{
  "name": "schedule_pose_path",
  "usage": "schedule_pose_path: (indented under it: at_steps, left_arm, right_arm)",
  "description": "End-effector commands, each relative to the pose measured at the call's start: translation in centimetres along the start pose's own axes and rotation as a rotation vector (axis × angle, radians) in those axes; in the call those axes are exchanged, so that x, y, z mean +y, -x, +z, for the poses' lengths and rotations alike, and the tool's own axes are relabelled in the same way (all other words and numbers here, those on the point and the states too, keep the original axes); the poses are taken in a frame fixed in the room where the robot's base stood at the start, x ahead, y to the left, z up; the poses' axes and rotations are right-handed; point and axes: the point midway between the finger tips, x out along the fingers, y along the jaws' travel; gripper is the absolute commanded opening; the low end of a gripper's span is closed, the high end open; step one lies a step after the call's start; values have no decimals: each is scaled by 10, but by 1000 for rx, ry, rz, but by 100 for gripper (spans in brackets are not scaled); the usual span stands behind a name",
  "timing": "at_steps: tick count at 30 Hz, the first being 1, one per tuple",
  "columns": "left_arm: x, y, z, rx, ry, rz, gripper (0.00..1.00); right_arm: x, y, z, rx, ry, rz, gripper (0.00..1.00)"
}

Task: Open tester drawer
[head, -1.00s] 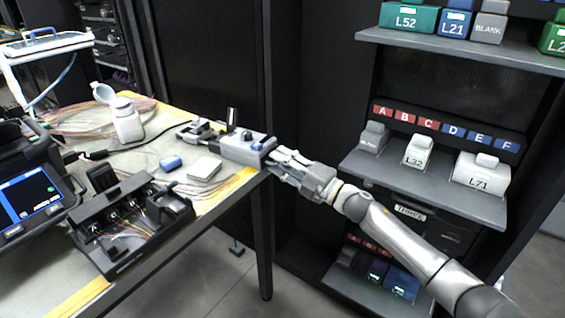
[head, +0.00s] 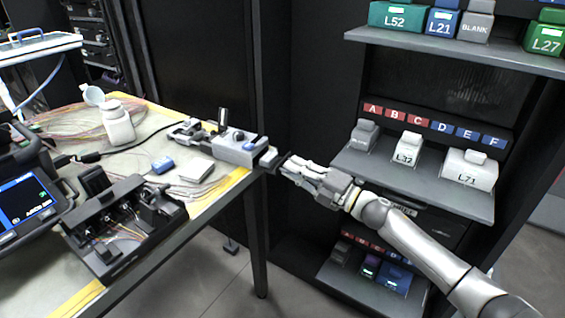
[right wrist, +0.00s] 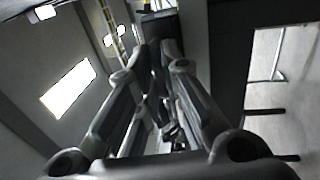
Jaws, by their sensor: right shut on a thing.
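A grey box-shaped device (head: 236,147), which I take for the tester, sits at the right corner of the table in the head view. A light grey drawer-like block (head: 268,157) sticks out of its right end, with a dark front piece (head: 281,160) at the tip. My right gripper (head: 286,168) is shut on this dark front piece, beyond the table edge. In the right wrist view, the fingers (right wrist: 160,60) reach forward close together; what lies between their tips is too dark to make out. My left gripper is not in view.
The table (head: 232,186) holds a white bottle (head: 117,124), a blue block (head: 162,165), a pale pad (head: 195,171) and a black splicing tray (head: 120,235). A shelf (head: 400,178) with labelled boxes stands at the right. Open floor lies below the gripper.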

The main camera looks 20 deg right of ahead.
Motion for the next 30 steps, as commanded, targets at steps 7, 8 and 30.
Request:
schedule_pose_path:
  at_steps: [7, 8, 30]
  left_arm:
    - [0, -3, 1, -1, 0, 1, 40]
    - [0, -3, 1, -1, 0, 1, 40]
    - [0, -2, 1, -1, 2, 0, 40]
  right_arm:
    - [3, 5, 0, 1, -6, 5, 0]
    - [3, 5, 0, 1, -6, 5, 0]
    - [1, 17, 1, -1, -2, 0, 28]
